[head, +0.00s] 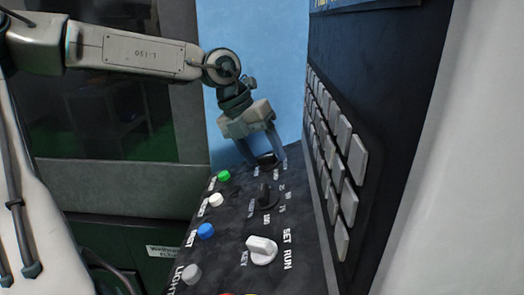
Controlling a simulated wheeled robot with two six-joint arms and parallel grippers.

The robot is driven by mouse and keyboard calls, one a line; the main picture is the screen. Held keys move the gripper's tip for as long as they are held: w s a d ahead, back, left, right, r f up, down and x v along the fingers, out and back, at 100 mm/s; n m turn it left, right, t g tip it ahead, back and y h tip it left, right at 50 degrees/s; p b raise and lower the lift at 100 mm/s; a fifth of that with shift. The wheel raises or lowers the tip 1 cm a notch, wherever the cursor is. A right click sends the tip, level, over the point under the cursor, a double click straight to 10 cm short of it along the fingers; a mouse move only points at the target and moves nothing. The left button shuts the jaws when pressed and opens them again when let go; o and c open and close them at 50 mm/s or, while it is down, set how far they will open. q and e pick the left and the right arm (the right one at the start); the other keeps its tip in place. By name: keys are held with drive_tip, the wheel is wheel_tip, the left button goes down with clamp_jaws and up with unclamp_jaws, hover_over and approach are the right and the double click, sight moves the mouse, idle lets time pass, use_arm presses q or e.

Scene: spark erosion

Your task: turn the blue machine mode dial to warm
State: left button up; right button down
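The control panel (236,262) of the blue machine (262,62) slopes away from me in the head view. A black dial (267,160) sits at its far end, its printed labels too small to read. My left gripper (266,161) reaches down over this far dial, its fingers spread with one on either side of it. I cannot tell whether they touch it. A second black dial (266,197) stands nearer, with numbers around it. My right gripper is not in view.
Green (224,176), white (216,199), blue (205,230) and grey (191,274) buttons line the left edge. A dark upright panel of grey keys (348,202) rises close on the right.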

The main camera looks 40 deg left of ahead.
use_arm(q)
drive_tip(key=shift+s+a+r, duration=0.1)
drive_tip(key=shift+a+r, duration=0.1)
drive_tip(key=shift+r, duration=0.25)
drive_tip(key=b+v, duration=0.1)
drive_tip(key=v, duration=0.8)
drive_tip(key=shift+s+r, duration=0.15)
drive_tip(key=shift+r, duration=0.2)
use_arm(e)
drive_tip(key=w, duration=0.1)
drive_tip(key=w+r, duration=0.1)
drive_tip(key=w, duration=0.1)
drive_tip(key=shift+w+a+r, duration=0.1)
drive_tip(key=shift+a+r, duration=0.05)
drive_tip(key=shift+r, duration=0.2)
